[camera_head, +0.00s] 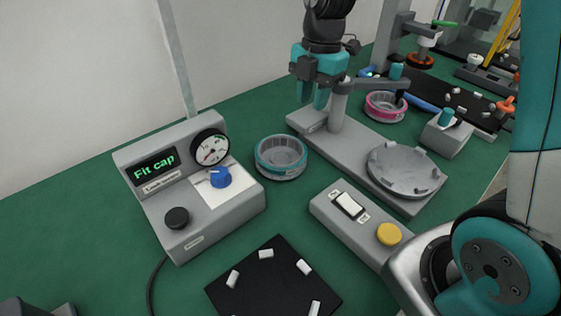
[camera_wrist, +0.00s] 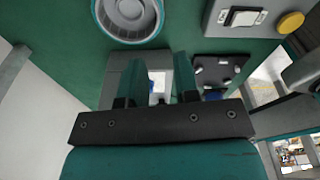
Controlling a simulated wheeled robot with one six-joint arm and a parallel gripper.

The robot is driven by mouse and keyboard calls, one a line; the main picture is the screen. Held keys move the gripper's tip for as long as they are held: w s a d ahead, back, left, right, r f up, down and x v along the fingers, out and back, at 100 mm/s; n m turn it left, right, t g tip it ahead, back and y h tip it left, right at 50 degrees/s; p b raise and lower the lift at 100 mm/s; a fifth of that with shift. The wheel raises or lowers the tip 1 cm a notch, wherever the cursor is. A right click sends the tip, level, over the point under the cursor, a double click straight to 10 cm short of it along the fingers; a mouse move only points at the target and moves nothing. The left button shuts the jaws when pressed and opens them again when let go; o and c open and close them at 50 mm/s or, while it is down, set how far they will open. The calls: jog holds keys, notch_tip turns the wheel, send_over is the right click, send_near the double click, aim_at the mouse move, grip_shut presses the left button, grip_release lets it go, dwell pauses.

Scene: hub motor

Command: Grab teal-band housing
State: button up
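The teal-band housing (camera_head: 281,158) is a grey round shell with a teal ring, standing open side up on the green mat between the control box and the grey fixture. It also shows at the top of the wrist view (camera_wrist: 128,18), cut off by the edge. My gripper (camera_head: 312,104) is above and behind the housing, apart from it, near the fixture's post. In the wrist view its two teal fingers (camera_wrist: 160,62) are spread with nothing between them.
A control box (camera_head: 208,190) reading "Fit cap" stands left of the housing. The grey fixture (camera_head: 418,203) with a round plate lies to the right. A switch box (camera_head: 362,222) and black pad (camera_head: 272,283) are in front. A pink-band housing (camera_head: 385,107) stands behind.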

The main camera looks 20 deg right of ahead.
send_over(298, 172)
jog(key=d, duration=0.2)
jog(key=f, duration=1.2)
jog(key=shift+w+a, duration=0.25)
jog(key=shift+w, duration=0.1)
jog(key=shift+s+a+f, duration=0.1)
jog(key=shift+a+f, duration=0.1)
jog(key=shift+f, duration=0.65)
jog(key=shift+s+a+f, duration=0.1)
jog(key=shift+a+f, duration=0.05)
jog(key=shift+f, duration=0.75)
jog(key=shift+a+f, duration=0.2)
jog(key=shift+f, duration=0.65)
grip_shut()
